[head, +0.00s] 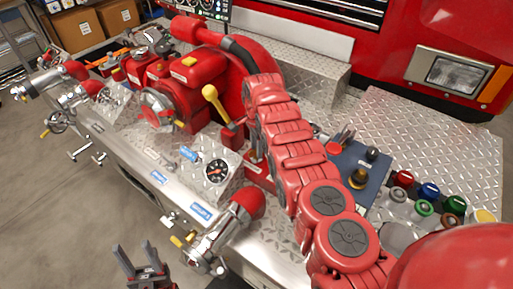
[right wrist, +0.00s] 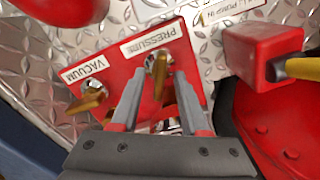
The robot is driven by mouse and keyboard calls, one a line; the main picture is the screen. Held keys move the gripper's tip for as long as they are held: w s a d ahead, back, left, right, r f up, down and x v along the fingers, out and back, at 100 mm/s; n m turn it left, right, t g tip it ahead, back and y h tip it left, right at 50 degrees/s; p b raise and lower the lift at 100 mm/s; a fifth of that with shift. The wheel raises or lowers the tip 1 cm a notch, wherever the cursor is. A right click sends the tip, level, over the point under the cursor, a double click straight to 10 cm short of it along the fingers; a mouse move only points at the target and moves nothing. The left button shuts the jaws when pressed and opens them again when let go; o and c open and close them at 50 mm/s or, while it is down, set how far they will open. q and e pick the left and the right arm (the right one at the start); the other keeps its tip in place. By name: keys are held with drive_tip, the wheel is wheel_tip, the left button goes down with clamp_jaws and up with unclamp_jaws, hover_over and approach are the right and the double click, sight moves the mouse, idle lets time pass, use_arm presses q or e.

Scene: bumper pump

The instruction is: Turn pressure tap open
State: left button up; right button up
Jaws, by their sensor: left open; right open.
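The red panel (right wrist: 128,60) carries labels PRESSURE and VACUUM, upside down in the right wrist view; a red edge shows in the head view (head: 260,177). The brass pressure tap (right wrist: 159,68) is beside the PRESSURE label. My right gripper (right wrist: 160,76) is open, its fingertips on either side of this tap; contact is unclear. The brass vacuum tap (right wrist: 88,98) lies to the left. In the head view my red right arm hides the right gripper and taps. My left gripper (head: 138,258) is open and empty at the bottom, in front of the bumper.
A red block with a yellow lever (right wrist: 265,58) stands right of the panel; the lever also shows in the head view (head: 212,100). A gauge (head: 216,171) and red pump (head: 188,95) are close by. Coloured caps (head: 428,190) sit at the right.

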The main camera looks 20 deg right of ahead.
clamp_jaws()
drive_tip(key=n, duration=0.3)
drive_tip(key=shift+b, duration=0.4)
drive_tip(key=shift+f+n+b, duration=0.1)
drive_tip(key=shift+n+b, duration=0.4)
drive_tip(key=shift+n, duration=0.8)
drive_tip(key=shift+r, duration=0.2)
